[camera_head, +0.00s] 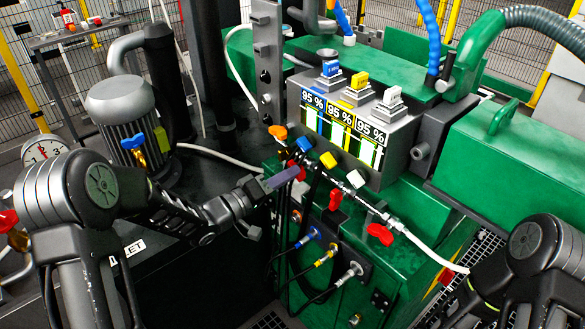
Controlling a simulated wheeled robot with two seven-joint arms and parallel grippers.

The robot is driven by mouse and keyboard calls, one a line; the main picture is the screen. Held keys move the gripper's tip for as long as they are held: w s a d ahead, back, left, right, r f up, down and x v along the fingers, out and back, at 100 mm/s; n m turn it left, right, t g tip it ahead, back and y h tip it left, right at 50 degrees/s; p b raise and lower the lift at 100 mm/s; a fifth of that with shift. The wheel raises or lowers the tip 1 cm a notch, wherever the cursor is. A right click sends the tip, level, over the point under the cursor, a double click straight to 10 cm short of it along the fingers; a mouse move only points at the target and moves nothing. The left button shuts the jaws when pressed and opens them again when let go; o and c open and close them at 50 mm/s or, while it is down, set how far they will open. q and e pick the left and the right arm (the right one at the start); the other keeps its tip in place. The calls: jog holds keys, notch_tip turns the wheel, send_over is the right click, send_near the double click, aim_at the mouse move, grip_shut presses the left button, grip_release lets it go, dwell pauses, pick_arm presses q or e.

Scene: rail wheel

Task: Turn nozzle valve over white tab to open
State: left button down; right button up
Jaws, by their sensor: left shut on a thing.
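A white tab (355,179) sits below the grey gauge box, at the right end of a row with a blue tab (304,145) and a yellow tab (328,160). A pipe with red valve handles runs below them. One red handle (335,199) is below the yellow tab, another red handle (380,234) at the pipe's right end. My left gripper (257,189) is shut on a purple-grey bar (281,179), whose tip appears close to a red handle (301,173); contact is unclear. My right gripper (465,308) is dark at the lower right, its jaws unclear.
The gauge box (400,125) has three 95 % displays. A white hose (430,252) leaves the pipe at the right. Below are coloured hose connectors (313,234). An orange handle (278,132) is at upper left. Green machine housings (515,155) stand at right.

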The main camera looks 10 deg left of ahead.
pick_arm(q)
jog(key=shift+n+p, duration=0.5)
jog(key=shift+n, duration=0.5)
jog(key=n+p, duration=0.3)
jog(key=n, duration=0.1)
jog(key=c, duration=1.3)
grip_release()
